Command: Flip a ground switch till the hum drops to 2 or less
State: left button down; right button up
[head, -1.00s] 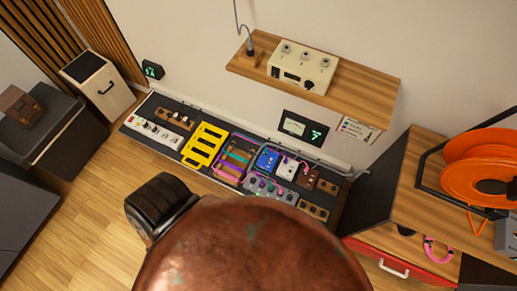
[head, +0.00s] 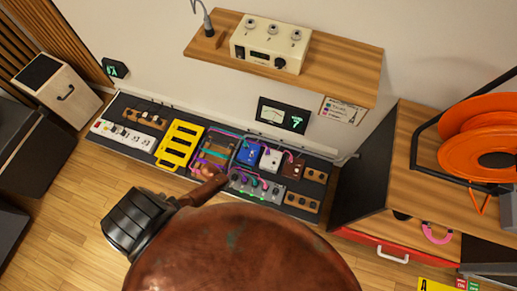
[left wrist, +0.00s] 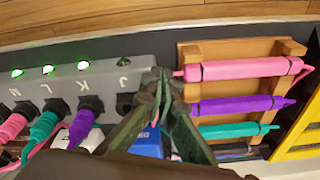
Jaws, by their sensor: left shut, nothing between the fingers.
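My left gripper (head: 208,182) is low over the pedalboard, between the wooden cable rack and the grey box. In the left wrist view its fingers (left wrist: 160,78) are shut and empty, tips by the box's end near a pink lead on the rack; contact cannot be told. The grey box (left wrist: 75,78) is lettered J, K, L, M. Pink, teal and purple plugs sit in its front, and socket J holds no plug. Green lights glow on its far side. A wall meter (head: 284,117) has a dial and a green digit, probably 7. No ground switch is clearly identifiable. My right gripper is out of view.
The dark pedalboard (head: 106,148) carries a yellow frame (head: 180,145), a blue pedal (head: 249,153) and a white pedal (head: 271,160). The wooden rack (left wrist: 222,48) holds several coloured leads. A shelf (head: 340,80) bears a cream amplifier (head: 270,45). A cabinet with an orange reel (head: 480,140) stands right.

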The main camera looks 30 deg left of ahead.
pick_arm(q)
jog(key=shift+m+h, duration=0.5)
jog(key=shift+m, duration=0.1)
jog(key=w+r+b, duration=0.1)
jog(key=w+b, duration=0.1)
jog(key=w, duration=0.4)
jog(key=w+d+r+b, duration=0.1)
jog(key=w+r+b, duration=0.1)
jog(key=w, duration=0.5)
jog(key=w+r+b, duration=0.1)
jog(key=w+b, duration=0.1)
jog(key=w, duration=0.4)
jog(key=shift+w+d+r, duration=0.15)
jog(key=shift+d, duration=0.1)
jog(key=w+d+r+m+b, duration=0.1)
jog(key=w+d+r+b, duration=0.2)
jog(key=w+r, duration=0.3)
jog(key=w, duration=0.2)
jog(key=shift+w+r+h, duration=0.25)
jog(key=shift+w+h, duration=0.15)
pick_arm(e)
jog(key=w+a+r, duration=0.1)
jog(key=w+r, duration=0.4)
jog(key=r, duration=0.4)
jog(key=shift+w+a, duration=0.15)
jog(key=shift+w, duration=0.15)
pick_arm(q)
jog(key=shift+f, duration=0.1)
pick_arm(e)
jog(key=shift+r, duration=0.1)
